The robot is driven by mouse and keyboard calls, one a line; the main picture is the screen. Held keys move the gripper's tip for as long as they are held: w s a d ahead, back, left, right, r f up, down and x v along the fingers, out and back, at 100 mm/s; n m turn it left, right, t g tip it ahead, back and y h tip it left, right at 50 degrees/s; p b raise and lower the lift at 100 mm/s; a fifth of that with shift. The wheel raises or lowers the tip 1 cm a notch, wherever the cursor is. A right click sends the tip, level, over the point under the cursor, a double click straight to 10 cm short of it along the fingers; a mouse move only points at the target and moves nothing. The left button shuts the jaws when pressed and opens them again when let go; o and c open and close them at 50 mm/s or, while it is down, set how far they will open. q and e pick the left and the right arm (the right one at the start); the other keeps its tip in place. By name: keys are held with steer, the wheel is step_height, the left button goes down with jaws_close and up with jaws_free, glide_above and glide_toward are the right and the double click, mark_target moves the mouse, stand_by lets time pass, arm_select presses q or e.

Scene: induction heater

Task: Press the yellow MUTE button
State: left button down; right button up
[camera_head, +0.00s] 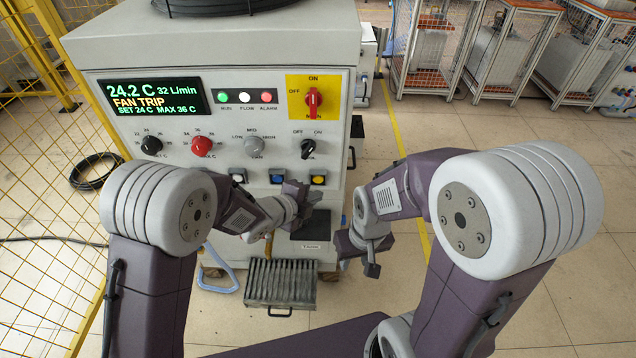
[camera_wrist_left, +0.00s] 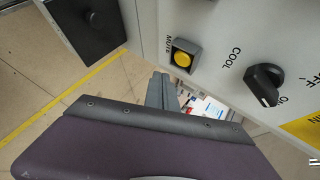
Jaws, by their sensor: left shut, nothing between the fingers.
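The yellow MUTE button (camera_head: 318,179) sits in a dark square housing at the right end of the lower button row on the machine's front panel. In the left wrist view the yellow button (camera_wrist_left: 183,59) is in plain sight, with the word MUTE beside it. My left gripper (camera_head: 302,194) is shut and empty, just below and left of the button in the head view. In the left wrist view its fingertips (camera_wrist_left: 162,82) appear close to the button housing but apart from it. My right gripper (camera_head: 360,256) looks open and empty, low and right of the machine.
The machine (camera_head: 215,45) has a display (camera_head: 155,97) reading FAN TRIP. A black COOL knob (camera_head: 308,148) is above the button, and a blue button (camera_head: 277,178) is to its left. A grille (camera_head: 281,284) is below. Open floor lies to the right.

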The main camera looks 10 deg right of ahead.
arm_select(q)
steer(key=s, duration=0.2)
steer(key=shift+s+a+b, duration=0.3)
steer(key=shift+a+b, duration=0.1)
steer(key=s+a+b, duration=0.3)
steer(key=s+b, duration=0.7)
steer(key=shift+s, duration=0.25)
stand_by(0.4)
